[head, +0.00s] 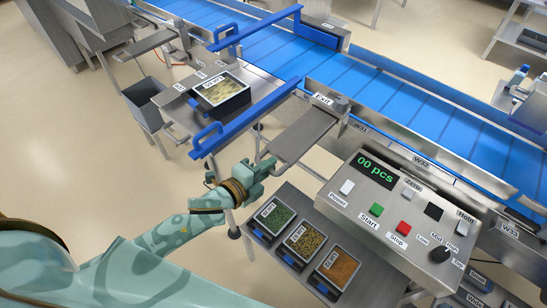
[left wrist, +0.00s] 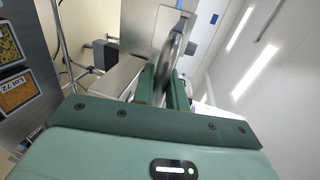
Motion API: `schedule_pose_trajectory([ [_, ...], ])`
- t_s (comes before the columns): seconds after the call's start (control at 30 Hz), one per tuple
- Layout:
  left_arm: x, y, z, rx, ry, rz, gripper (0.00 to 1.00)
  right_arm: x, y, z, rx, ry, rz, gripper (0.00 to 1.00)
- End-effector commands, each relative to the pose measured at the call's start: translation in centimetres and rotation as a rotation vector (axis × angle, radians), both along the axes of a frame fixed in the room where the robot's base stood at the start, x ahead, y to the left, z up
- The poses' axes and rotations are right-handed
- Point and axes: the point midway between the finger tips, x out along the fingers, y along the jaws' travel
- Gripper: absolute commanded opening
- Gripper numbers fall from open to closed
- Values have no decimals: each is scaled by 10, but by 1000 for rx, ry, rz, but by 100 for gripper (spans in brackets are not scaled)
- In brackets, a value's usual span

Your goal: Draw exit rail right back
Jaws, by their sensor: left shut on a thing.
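A flat grey metal bar (head: 303,132) runs down and left from the Exit label (head: 322,99), beside the blue conveyor. My left gripper (head: 264,167) is at its near, lower-left end. In the left wrist view my left gripper (left wrist: 164,88) has its two green fingers closed on a thin grey metal part (left wrist: 178,48), seemingly this bar's end. The exact grip is partly hidden by the fingers. A blue rail with a looped handle (head: 245,118) lies left of the bar, apart from the gripper. My right gripper is not in view.
A control panel (head: 405,205) reading 00 pcs stands at right. Several labelled trays of food (head: 303,238) sit below the gripper. A filled tray (head: 221,89) rests on the steel table. The blue conveyor (head: 300,53) runs behind.

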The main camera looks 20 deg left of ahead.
Motion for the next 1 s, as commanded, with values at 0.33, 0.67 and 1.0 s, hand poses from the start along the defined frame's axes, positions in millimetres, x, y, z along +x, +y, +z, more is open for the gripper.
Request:
schedule_pose_trajectory([
  [0.33,-7,3,-2,1,3,1,0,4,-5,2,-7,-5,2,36],
  [0.67,-6,2,-2,1,3,1,33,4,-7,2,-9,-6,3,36],
  [1.0,-7,3,0,0,0,1,33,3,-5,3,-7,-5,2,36],
])
